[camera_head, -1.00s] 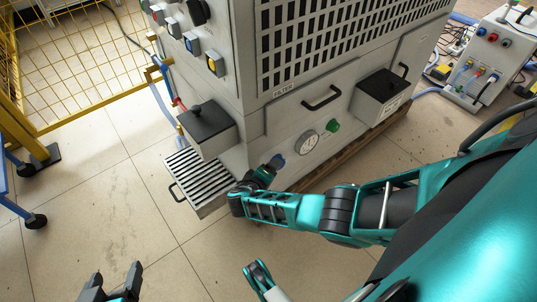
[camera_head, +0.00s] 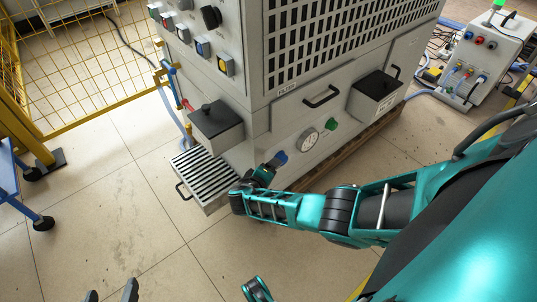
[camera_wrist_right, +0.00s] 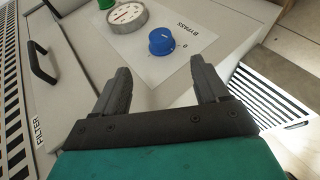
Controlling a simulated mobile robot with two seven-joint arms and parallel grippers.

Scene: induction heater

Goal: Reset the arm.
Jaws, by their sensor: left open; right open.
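My left gripper (camera_head: 111,294) shows only as two dark, spread fingertips at the bottom edge of the head view, over bare floor and touching nothing. My right arm (camera_head: 285,208) reaches from the right to the grey heater cabinet (camera_head: 265,120). My right gripper (camera_wrist_right: 160,66) is open and empty in the right wrist view, its fingers apart. The blue bypass knob (camera_wrist_right: 161,41) stands beyond the fingertips, between them in the picture and not gripped. This knob also shows in the head view (camera_head: 279,158).
A gauge (camera_head: 309,137) and a green knob (camera_head: 331,124) are beside the blue knob. A slatted tray (camera_head: 203,173) and a dark-lidded box (camera_head: 215,122) stick out at the cabinet's left. A yellow fence (camera_head: 85,65) and blue cart (camera_head: 8,190) stand left.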

